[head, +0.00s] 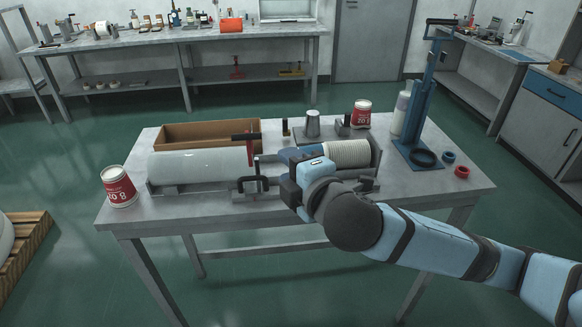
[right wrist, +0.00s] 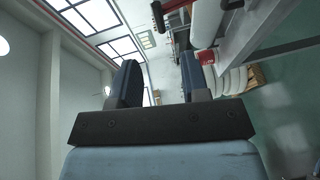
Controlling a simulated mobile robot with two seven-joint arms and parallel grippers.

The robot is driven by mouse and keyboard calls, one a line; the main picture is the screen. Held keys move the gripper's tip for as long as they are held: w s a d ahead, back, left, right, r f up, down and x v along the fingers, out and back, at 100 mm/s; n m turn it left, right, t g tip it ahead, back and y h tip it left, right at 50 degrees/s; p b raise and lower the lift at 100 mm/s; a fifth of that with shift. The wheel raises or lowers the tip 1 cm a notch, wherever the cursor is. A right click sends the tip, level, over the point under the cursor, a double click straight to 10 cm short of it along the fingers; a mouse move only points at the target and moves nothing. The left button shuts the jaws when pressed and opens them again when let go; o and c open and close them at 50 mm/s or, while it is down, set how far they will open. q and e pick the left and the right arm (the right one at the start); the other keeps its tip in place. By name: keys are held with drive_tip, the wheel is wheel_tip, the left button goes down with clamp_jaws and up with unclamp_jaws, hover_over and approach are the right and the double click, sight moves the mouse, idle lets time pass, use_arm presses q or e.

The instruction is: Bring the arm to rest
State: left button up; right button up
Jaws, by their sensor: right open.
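My right gripper (head: 285,170) is over the front middle of the grey worktable (head: 420,190), its arm reaching in from the right. In the right wrist view its two blue fingers (right wrist: 160,82) stand apart with nothing between them. The hand is just left of a ribbed cream cylinder (head: 348,153) and partly covers the area around it; I cannot tell whether it touches anything there. My left gripper does not show.
Near the hand are a white roll (head: 200,166), a black clamp (head: 252,186) and an open brown box (head: 190,134). Red-labelled tins (head: 119,187) (head: 361,114), a metal cup (head: 312,124) and a blue stand (head: 418,110) are also on the table. Green floor surrounds it.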

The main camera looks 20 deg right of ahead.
idle(0.3)
wheel_tip(320, 180, down, 14)
drive_tip(key=s+a+r+m+g+y+p, duration=0.1)
drive_tip(key=s+a+m+g+y+p, duration=0.15)
drive_tip(key=m+p, duration=0.45)
drive_tip(key=s+d+f+m+g+p, duration=0.1)
drive_tip(key=s+f+m+p, duration=0.1)
drive_tip(key=s+f+m, duration=0.2)
drive_tip(key=s+d+f+m+g+h+p, duration=0.1)
drive_tip(key=s+f+m, duration=0.3)
drive_tip(key=s+f, duration=0.7)
drive_tip(key=shift+d+f+m+g+p, duration=0.3)
drive_tip(key=shift+d+g+p, duration=0.05)
drive_tip(key=shift+d+p, duration=0.45)
